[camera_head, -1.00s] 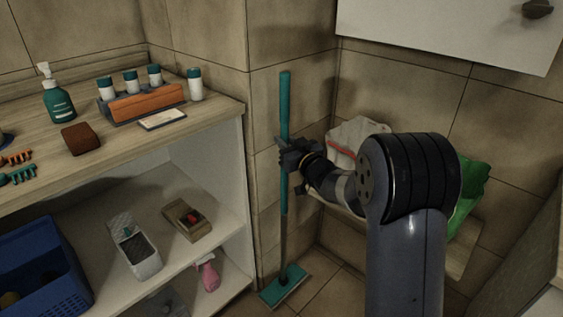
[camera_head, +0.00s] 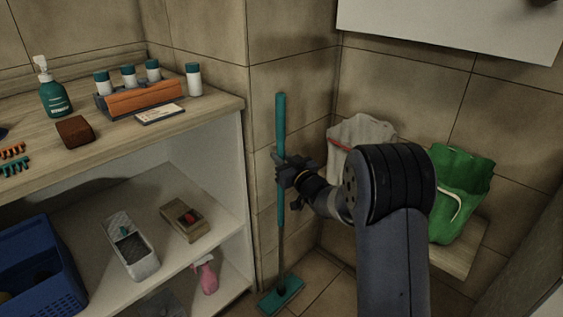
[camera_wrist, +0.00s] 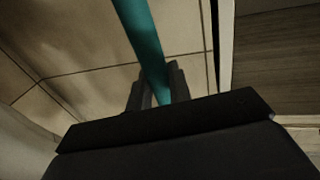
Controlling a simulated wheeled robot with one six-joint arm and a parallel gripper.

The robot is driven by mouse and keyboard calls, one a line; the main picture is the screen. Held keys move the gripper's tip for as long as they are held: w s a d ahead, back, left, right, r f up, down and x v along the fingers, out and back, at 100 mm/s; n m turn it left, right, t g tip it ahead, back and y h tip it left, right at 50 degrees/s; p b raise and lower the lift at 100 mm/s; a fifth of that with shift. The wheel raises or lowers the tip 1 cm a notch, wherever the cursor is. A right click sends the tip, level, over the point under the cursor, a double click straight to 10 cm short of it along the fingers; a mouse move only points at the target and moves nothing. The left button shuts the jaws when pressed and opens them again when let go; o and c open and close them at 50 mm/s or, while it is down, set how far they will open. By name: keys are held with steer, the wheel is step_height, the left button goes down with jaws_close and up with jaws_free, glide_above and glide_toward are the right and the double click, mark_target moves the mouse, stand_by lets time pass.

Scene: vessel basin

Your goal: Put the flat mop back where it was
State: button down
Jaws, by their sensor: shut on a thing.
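The flat mop (camera_head: 281,130) has a teal handle and a flat teal head, and stands nearly upright beside the right end of the shelf unit. Its head (camera_head: 282,294) is low at the tiled floor; I cannot tell whether it touches. My gripper (camera_head: 281,174) is shut around the middle part of the handle. In the wrist view the teal handle (camera_wrist: 147,45) runs between my gripper's two dark fingers (camera_wrist: 160,90).
The wooden-topped shelf unit (camera_head: 215,105) stands close on the left, with bottles and boxes on it. A low ledge (camera_head: 455,262) on the right holds a white bag (camera_head: 362,138) and a green bag (camera_head: 462,185). A white cabinet (camera_head: 450,25) hangs above.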

steer(key=shift+r, duration=0.15)
steer(key=c, duration=1.3)
jaws_free()
steer(key=shift+f, duration=0.25)
steer(key=shift+r, duration=0.1)
steer(key=shift+r, duration=0.1)
steer(key=p+v, duration=0.1)
steer(key=v, duration=1.1)
steer(key=shift+p, duration=0.3)
steer(key=shift+a, duration=0.1)
